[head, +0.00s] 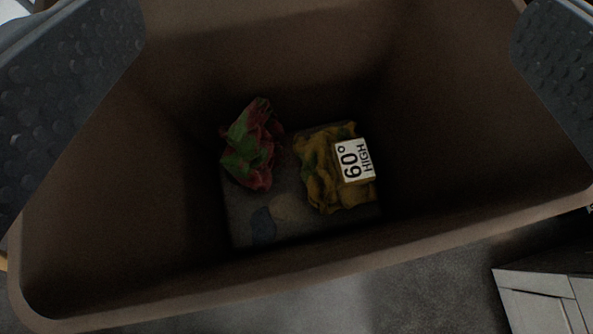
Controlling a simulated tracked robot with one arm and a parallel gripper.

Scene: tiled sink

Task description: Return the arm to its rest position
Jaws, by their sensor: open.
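My gripper (322,62) is open, with one dark, bumpy finger pad at the upper left and the other at the upper right of the head view. Nothing shows between the pads. The gripper is over a deep brown bin (440,240), whose inside fills most of the view. On the bin's floor lie a crumpled red and green cloth-like item (252,145) and a crumpled yellow-brown one (322,180) with a white label. The rest of my arm is not in view.
The bin's near rim runs across the lower part of the view. Grey floor (390,300) shows beyond it. A pale panelled object (545,300) stands at the lower right, outside the bin. The bin's inner corners are dark.

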